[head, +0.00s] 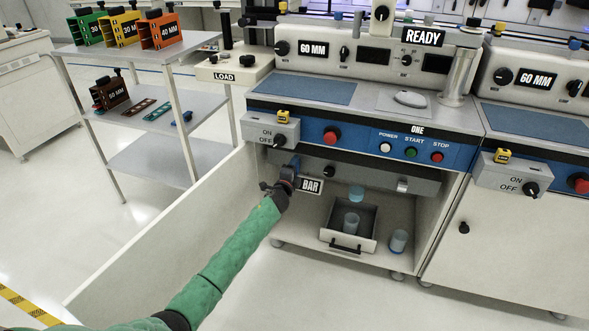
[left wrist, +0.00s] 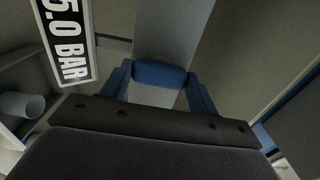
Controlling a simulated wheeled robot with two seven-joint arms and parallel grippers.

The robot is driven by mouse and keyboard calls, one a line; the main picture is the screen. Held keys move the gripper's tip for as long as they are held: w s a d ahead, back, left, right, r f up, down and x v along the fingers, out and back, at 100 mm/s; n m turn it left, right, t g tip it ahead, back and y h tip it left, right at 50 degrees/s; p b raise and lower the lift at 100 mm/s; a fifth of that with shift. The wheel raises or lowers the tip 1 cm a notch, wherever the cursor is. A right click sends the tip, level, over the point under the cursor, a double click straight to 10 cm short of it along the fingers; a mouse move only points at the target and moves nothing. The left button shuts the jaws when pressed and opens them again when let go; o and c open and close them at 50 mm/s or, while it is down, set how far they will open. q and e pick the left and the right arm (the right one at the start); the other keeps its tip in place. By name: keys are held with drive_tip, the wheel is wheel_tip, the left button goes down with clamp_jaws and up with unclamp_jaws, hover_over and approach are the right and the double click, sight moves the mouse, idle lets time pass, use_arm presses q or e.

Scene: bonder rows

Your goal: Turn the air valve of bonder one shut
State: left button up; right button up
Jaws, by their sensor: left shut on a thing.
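Bonder one stands in the middle of the head view, with the label ONE (head: 417,129) on its blue front panel. Its lower cabinet is open. My left gripper (head: 289,170) reaches into the upper left of that opening, beside a white sign reading BAR (head: 311,185). In the left wrist view, a blue bar-shaped valve handle (left wrist: 160,74) lies crosswise between my blue fingers, and the gripper is shut on it. The sign reads 5.0 BAR there (left wrist: 66,38). The valve body is mostly hidden behind my gripper in the head view. My right gripper is not in view.
The open cabinet door (head: 165,235) stands out to the left of my arm. Inside the cabinet are a drawer (head: 347,240) and a cup (head: 398,241). An ON/OFF switch box (head: 272,129) is just above my gripper. A shelf rack (head: 140,95) stands at left.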

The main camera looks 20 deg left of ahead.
use_arm(q)
drive_tip(key=shift+d+f, duration=0.1)
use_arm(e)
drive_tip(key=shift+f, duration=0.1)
use_arm(q)
drive_tip(key=o, duration=1)
drive_tip(key=shift+s+p, duration=0.4)
drive_tip(key=shift+s, duration=3.55)
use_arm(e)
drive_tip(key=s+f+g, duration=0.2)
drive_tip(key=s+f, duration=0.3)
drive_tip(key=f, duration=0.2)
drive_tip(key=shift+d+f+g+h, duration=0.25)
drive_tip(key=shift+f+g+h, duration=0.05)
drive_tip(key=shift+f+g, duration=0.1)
